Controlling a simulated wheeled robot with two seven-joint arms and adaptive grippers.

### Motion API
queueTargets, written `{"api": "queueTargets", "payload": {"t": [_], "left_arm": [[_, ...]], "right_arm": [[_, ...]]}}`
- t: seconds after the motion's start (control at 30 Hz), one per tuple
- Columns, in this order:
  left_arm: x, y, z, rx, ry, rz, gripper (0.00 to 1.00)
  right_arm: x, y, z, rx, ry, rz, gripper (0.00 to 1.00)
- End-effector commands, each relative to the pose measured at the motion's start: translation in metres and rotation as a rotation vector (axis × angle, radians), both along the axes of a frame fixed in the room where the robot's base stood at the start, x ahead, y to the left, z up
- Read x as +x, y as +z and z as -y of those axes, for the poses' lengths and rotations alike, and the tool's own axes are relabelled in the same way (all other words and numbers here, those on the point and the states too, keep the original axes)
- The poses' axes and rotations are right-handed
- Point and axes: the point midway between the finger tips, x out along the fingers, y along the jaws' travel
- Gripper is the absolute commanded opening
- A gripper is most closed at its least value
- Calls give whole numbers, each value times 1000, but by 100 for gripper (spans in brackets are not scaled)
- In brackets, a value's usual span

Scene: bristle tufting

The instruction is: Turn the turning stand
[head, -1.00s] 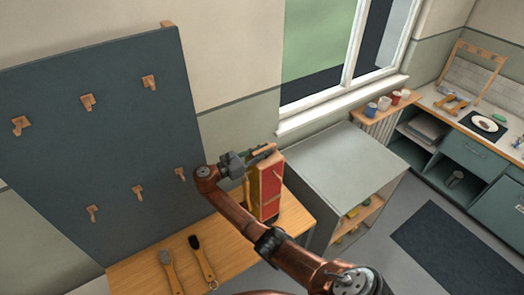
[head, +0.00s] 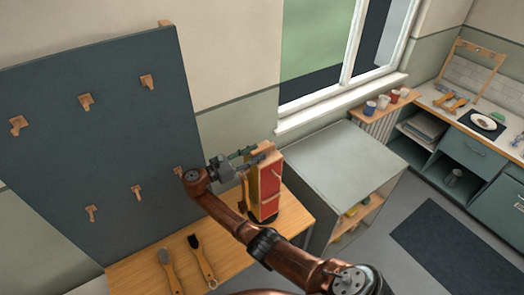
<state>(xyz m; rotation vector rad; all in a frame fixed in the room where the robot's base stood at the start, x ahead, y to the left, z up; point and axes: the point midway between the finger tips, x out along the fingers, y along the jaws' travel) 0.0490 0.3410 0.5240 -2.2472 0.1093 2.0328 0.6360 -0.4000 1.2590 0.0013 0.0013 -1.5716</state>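The turning stand (head: 270,190) stands on the wooden bench at its right end, beside the grey cabinet. It is an upright block with a red face, a yellowish side and wooden parts at the top and side, on a dark round base. My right gripper (head: 257,154) is at the upper left of the stand, pointing right. Its two fingers show apart, close to the stand's wooden top; I cannot tell whether they touch it. My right arm hides part of the bench in front of the stand. My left gripper is not in view.
Two brushes (head: 202,258) lie on the bench (head: 135,272) at the front left. A dark pegboard (head: 110,140) with wooden hooks rises behind. The grey cabinet (head: 350,165) is right of the stand. Cups stand on the sill shelf (head: 385,106).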

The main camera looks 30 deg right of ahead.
Motion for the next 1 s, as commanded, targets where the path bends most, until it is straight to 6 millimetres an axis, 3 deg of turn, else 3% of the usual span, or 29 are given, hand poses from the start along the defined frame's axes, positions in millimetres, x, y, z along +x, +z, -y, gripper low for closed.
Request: {"api": "queueTargets", "payload": {"t": [0.2,0.4,1.0], "left_arm": [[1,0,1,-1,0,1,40],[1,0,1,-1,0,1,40],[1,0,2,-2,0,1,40]], "right_arm": [[1,0,-48,0,3,-2,33],[0,0,-74,-1,1,-1,33],[0,0,-81,-1,1,0,33]]}}
